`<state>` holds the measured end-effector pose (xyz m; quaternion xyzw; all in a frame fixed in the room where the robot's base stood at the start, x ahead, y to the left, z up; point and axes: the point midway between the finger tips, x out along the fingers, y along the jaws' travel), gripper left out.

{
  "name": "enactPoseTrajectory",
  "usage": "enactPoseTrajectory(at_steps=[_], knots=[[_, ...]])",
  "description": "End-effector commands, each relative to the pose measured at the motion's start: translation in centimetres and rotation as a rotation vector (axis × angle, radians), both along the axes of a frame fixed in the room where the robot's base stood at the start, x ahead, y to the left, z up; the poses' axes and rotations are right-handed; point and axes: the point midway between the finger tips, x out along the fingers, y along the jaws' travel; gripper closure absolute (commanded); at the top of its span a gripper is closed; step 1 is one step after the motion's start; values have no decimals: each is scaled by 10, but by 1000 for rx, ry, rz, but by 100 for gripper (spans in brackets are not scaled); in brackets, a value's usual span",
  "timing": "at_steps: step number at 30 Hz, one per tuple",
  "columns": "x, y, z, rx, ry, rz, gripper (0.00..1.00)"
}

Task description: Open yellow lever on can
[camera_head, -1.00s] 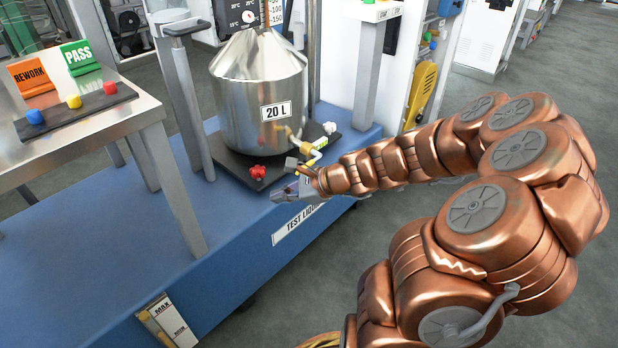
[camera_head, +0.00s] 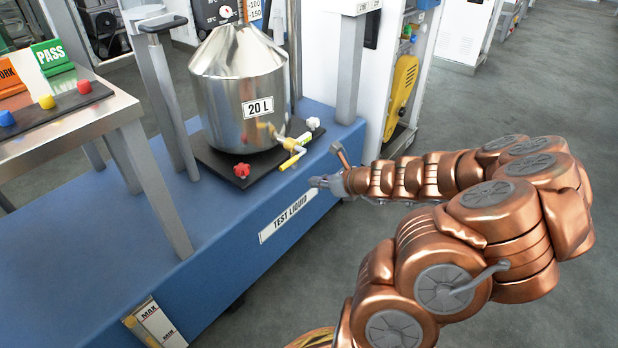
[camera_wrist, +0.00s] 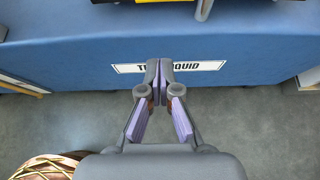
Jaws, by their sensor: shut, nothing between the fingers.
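The can is a shiny metal vessel (camera_head: 238,88) with a cone top and a "20 L" label. It stands on a black plate on the blue bench. A brass tap with a yellow lever (camera_head: 291,160) sticks out low on its right front side. My gripper (camera_head: 314,182) is in front of the bench's front edge, to the lower right of the lever and apart from it. In the wrist view my gripper (camera_wrist: 159,66) has its fingertips together, empty, in front of the "TEST LIQUID" label (camera_wrist: 200,67).
A red knob (camera_head: 242,170) and a white knob (camera_head: 313,123) sit on the black plate's edges. A steel table (camera_head: 75,130) with PASS and REWORK signs and coloured buttons stands at left. Grey posts rise beside the can. The floor at right is clear.

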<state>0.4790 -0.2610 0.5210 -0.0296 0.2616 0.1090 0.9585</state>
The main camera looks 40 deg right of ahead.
Motion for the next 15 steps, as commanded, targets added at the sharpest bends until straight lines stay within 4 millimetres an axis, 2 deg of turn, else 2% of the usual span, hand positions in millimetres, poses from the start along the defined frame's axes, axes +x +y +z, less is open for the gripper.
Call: enactPoseTrajectory(at_steps=[15], knots=[[48, 12, -32, 0, 0, 4, 100]])
